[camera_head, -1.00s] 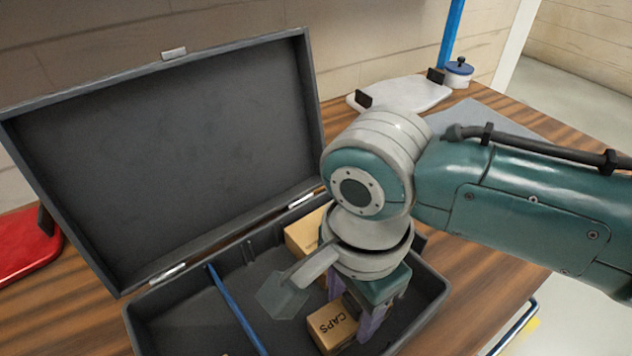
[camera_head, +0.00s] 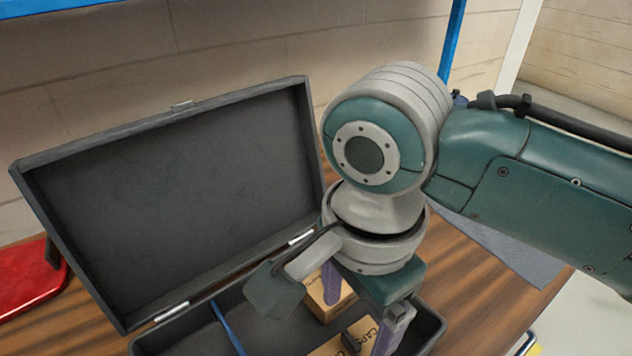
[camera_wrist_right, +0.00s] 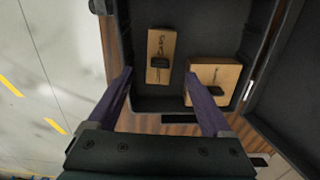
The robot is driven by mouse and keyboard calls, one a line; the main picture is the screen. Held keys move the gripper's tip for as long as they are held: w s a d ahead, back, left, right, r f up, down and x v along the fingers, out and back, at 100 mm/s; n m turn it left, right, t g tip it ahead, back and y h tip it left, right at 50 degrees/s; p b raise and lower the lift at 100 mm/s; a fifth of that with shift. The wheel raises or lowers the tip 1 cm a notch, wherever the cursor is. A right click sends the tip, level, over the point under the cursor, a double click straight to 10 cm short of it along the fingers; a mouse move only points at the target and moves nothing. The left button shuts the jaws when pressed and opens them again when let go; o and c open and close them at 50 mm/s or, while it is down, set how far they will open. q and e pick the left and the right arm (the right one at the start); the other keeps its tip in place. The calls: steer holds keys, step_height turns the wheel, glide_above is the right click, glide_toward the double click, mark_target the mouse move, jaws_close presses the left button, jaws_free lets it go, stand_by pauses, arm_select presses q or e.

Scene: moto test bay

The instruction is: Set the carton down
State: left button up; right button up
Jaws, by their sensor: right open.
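Two tan cartons lie inside the open black case (camera_head: 432,322). In the head view, the carton lettered CAPS (camera_head: 330,348) is at the bottom edge, partly cut off and partly behind my right gripper (camera_head: 360,322). Another carton (camera_head: 318,300) is behind it, partly hidden by the wrist. In the right wrist view, one carton (camera_wrist_right: 154,66) lies ahead of the gap between the fingers and the other (camera_wrist_right: 228,74) lies to its right, partly behind the right finger. Each carries a dark grip piece. My right gripper (camera_wrist_right: 158,80) is open and empty, above the case. My left gripper is out of view.
The case lid (camera_head: 180,200) stands open at the back left. A blue divider (camera_head: 226,326) crosses the case. A red object (camera_head: 30,278) lies left on the wooden table (camera_head: 470,290). A grey mat (camera_head: 510,250) lies at right, partly behind my arm.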

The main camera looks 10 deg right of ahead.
mark_target(351, 340)
step_height(351, 340, up, 5)
steer(key=s+f+n+t+y, duration=0.1)
steer(key=s+n+t+y, duration=0.1)
steer(key=s+n, duration=0.5)
steer(key=s+d+r+n+t+h, duration=0.1)
steer(key=s+d+n, duration=0.4)
steer(key=d+n, duration=0.4)
steer(key=shift+d+r+t+h+p, duration=0.2)
steer(key=shift+r+t+h+p, duration=0.1)
steer(key=shift+h+p, duration=0.1)
steer(key=shift+s+f, duration=0.1)
steer(key=shift+c, duration=0.4)
